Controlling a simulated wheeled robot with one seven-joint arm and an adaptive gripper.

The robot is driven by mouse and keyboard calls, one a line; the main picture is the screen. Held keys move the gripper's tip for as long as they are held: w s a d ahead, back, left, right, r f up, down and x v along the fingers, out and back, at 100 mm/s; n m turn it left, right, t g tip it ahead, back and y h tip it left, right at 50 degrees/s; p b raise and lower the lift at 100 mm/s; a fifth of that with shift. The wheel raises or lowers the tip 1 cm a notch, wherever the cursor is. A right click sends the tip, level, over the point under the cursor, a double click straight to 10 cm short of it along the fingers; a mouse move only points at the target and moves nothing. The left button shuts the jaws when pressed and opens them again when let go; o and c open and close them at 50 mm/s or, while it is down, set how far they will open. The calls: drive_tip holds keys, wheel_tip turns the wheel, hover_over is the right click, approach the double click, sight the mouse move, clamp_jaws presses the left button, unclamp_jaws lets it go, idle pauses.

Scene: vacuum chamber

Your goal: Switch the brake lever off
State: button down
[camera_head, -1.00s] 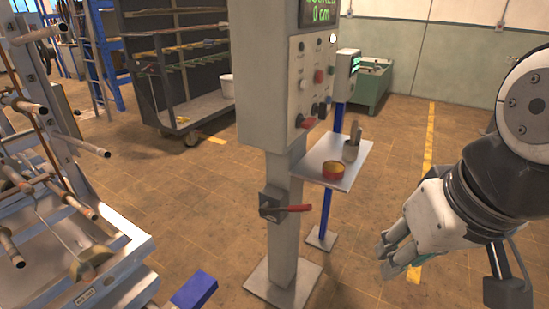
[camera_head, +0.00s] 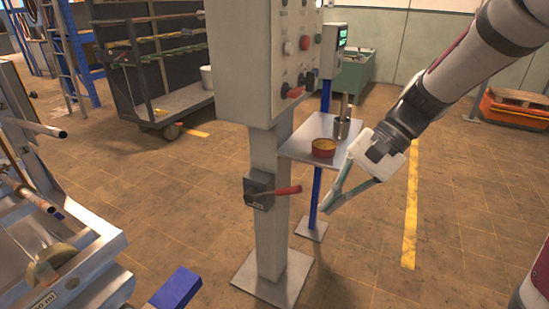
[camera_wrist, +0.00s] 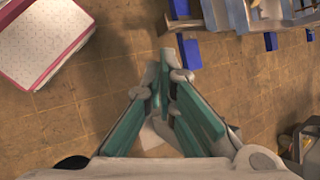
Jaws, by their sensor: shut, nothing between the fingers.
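The brake lever (camera_head: 284,191) is a red handle on a dark box (camera_head: 258,188) fixed to the grey pedestal post. It sticks out to the right, roughly level with a slight upward tilt. My gripper (camera_head: 328,210) is to the right of the lever's tip, a little lower in the picture and apart from it. Its teal fingers also show in the wrist view (camera_wrist: 165,85), close together with nothing held. I cannot make out the lever in the wrist view.
A control panel (camera_head: 262,60) tops the post. A small shelf (camera_head: 300,150) with a red round tin (camera_head: 323,148) and a metal cylinder (camera_head: 342,122) is just above my gripper. A metal rack cart (camera_head: 75,245) stands at left.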

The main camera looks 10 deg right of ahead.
drive_tip(key=w+d+f+m+t+y+b, duration=0.4)
drive_tip(key=w+d+f, duration=0.4)
drive_tip(key=f, duration=0.5)
drive_tip(key=w+d+f+m+t+y+b, duration=0.4)
drive_tip(key=w+d+f+m, duration=0.4)
drive_tip(key=f, duration=0.4)
drive_tip(key=w+m+t+b, duration=0.1)
drive_tip(key=w+b, duration=0.1)
drive_tip(key=shift+w+d+f+t+y, duration=0.15)
drive_tip(key=shift+w+f+t+y, duration=0.15)
drive_tip(key=shift+w+f+t, duration=0.1)
drive_tip(key=r+b+x, duration=0.2)
drive_tip(key=r+x, duration=0.1)
drive_tip(key=x, duration=1)
drive_tip(key=shift+s, duration=0.25)
drive_tip(key=shift+r, duration=0.1)
